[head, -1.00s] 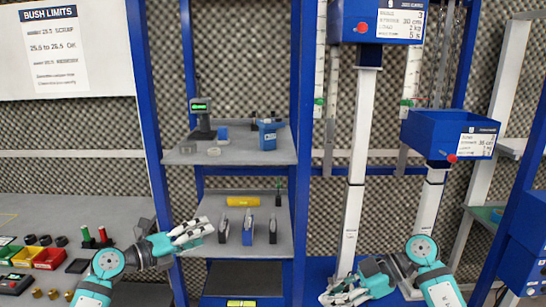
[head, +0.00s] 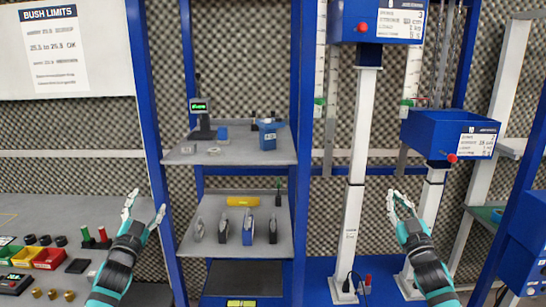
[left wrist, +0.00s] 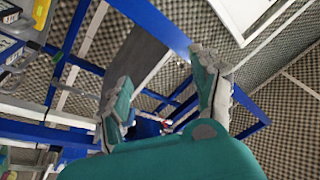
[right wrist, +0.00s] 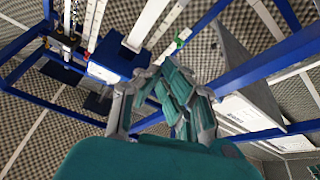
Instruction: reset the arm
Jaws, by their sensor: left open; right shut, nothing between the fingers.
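My left gripper (head: 143,207) is at the lower left in the head view, pointing up in front of the bench and the shelf's left post. Its fingers are spread and empty; they also show apart in the left wrist view (left wrist: 165,95). My right gripper (head: 400,198) is at the lower right in the head view, pointing up in front of the foam wall, right of the white column. Its fingers are shut with nothing between them, as the right wrist view (right wrist: 170,90) also shows. Both grippers are clear of the objects.
A blue-framed shelf (head: 235,248) stands in the middle with several small tools and a yellow roll (head: 243,200). Blue boxes (head: 450,133) on white columns (head: 352,200) stand at the right. A bench (head: 60,210) with red (head: 48,259) and green bins is at the left.

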